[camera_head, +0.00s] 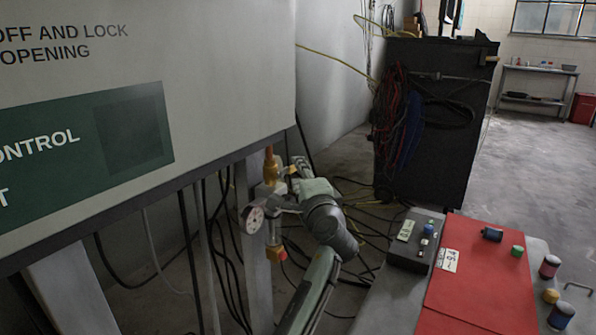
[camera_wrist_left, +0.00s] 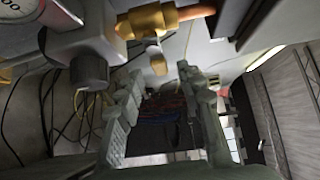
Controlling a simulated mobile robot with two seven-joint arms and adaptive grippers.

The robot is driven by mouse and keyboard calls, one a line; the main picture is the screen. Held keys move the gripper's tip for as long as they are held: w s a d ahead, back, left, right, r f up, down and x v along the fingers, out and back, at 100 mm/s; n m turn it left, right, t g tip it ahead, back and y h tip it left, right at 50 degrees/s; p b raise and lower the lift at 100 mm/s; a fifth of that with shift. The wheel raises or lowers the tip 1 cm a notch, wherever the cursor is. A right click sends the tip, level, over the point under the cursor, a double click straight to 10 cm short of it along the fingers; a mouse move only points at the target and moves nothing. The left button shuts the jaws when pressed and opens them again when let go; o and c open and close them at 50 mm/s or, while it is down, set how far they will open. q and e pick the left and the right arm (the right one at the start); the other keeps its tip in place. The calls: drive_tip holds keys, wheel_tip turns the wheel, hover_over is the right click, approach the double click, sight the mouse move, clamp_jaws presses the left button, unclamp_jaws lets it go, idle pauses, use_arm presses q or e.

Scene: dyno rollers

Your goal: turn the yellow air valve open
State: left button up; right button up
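The yellow air valve (camera_head: 270,171) sits on a vertical pipe beside the panel's support post in the head view. In the left wrist view its yellow body (camera_wrist_left: 165,19) runs across the top, with a small yellow handle (camera_wrist_left: 158,62) hanging below it. My left gripper (camera_head: 285,184) is close to the valve, on its right side. In the wrist view the left gripper (camera_wrist_left: 160,74) is open, with a finger on each side of the handle's line. I cannot tell whether either finger touches the handle. My right gripper is not in view.
A round pressure gauge (camera_head: 252,218) and grey fittings are just below the valve. A large panel (camera_head: 200,70) hangs at the upper left. A red-topped bench (camera_head: 490,285) with a grey control box stands at the right. Loose cables lie on the floor below.

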use_arm(q)
drive_tip(key=shift+w+a, duration=0.15)
drive_tip(key=shift+w, duration=0.85)
drive_tip(key=shift+c, duration=0.5)
clamp_jaws()
